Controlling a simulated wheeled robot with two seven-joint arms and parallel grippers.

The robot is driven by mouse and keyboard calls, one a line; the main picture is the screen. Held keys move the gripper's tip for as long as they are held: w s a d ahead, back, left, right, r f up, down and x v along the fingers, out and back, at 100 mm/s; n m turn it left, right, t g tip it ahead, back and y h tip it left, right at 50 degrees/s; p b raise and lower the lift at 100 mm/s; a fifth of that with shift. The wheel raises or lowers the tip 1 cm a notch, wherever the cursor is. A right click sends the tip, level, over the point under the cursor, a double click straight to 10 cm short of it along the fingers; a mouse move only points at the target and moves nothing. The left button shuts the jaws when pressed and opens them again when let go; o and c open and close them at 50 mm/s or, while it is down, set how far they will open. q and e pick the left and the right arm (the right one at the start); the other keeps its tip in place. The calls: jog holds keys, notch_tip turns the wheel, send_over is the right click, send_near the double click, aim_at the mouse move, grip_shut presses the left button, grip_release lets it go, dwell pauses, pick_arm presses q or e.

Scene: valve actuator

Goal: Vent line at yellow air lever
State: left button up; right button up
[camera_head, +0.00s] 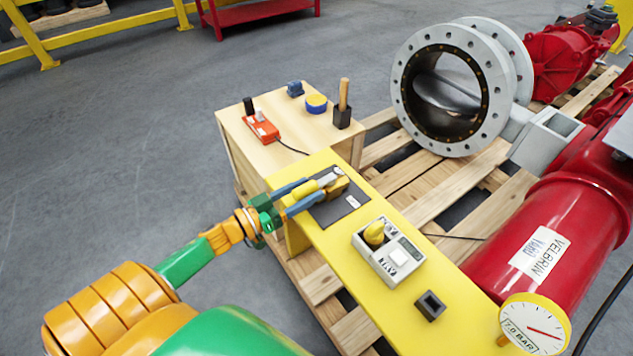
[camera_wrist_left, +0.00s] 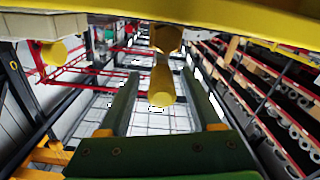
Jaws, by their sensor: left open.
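The yellow air lever (camera_head: 309,190) is on a dark plate (camera_head: 341,205) on the yellow bench (camera_head: 330,237). My left gripper (camera_head: 314,191) reaches in from the left, with one finger on each side of the lever. In the left wrist view the yellow lever (camera_wrist_left: 161,82) runs between the two open fingers, with a visible gap on each side. I see no finger closed on it. A round gauge (camera_head: 535,325) marked in bar, with a red needle, is at the bottom right. My right gripper is not in view.
A grey control box (camera_head: 390,252) with a yellow knob and a small dark socket block (camera_head: 430,305) are on the yellow bench. A wooden stand (camera_head: 240,138) behind holds an orange-red device, a yellow-blue round item and a wooden-handled tool. A red cylinder (camera_head: 560,230) and a large flanged valve (camera_head: 455,85) are at right.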

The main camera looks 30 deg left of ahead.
pick_arm(q)
jog(key=x, duration=0.2)
jog(key=shift+w+f, duration=0.1)
jog(key=shift+w, duration=0.35)
grip_shut()
dwell(1.0)
